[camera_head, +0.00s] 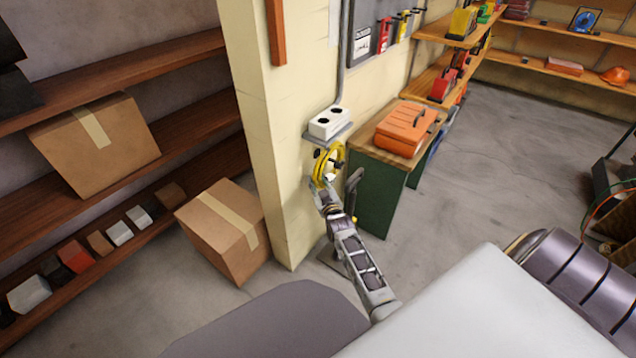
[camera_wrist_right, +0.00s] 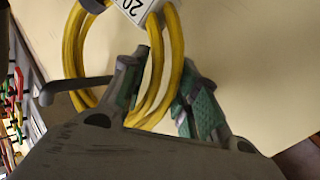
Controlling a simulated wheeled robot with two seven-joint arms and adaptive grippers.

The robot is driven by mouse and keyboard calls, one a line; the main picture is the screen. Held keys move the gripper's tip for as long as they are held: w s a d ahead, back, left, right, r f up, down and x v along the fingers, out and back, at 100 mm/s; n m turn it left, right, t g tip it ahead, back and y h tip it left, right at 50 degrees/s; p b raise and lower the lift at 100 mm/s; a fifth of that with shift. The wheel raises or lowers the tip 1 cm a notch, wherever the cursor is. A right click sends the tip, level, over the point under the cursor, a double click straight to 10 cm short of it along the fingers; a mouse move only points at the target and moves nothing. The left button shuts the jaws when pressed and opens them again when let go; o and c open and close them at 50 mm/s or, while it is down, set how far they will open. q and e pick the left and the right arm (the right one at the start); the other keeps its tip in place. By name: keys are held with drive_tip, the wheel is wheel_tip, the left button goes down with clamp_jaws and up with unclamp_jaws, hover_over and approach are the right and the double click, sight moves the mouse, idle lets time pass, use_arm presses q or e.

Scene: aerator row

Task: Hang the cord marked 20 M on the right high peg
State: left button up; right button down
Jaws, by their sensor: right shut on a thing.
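A yellow coiled cord (camera_head: 328,160) is at the wall just below a white box. It also shows in the right wrist view (camera_wrist_right: 172,60), with a white tag (camera_wrist_right: 133,8) reading "20"; the rest of the tag is cut off. My right gripper (camera_head: 327,181) is at the coil's lower part. In the wrist view its fingers (camera_wrist_right: 162,88) are shut on the yellow strands. A dark peg end (camera_wrist_right: 93,5) shows at the coil's top; I cannot tell whether the coil rests on it. A dark hooked piece (camera_wrist_right: 65,88) is left of the gripper. My left gripper is not in view.
The white box (camera_head: 328,122) sits on a small ledge above the coil. A green cabinet (camera_head: 378,200) with an orange case (camera_head: 405,128) stands to the right. A cardboard box (camera_head: 225,232) is left of the wall's corner.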

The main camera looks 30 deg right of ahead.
drive_tip(key=shift+s+r, duration=0.1)
drive_tip(key=shift+r, duration=0.1)
drive_tip(key=s+d+p, duration=0.5)
drive_tip(key=s+p, duration=0.2)
drive_tip(key=s, duration=0.4)
drive_tip(key=shift+s+f, duration=0.15)
drive_tip(key=shift+s, duration=0.25)
idle(2.5)
idle(1.5)
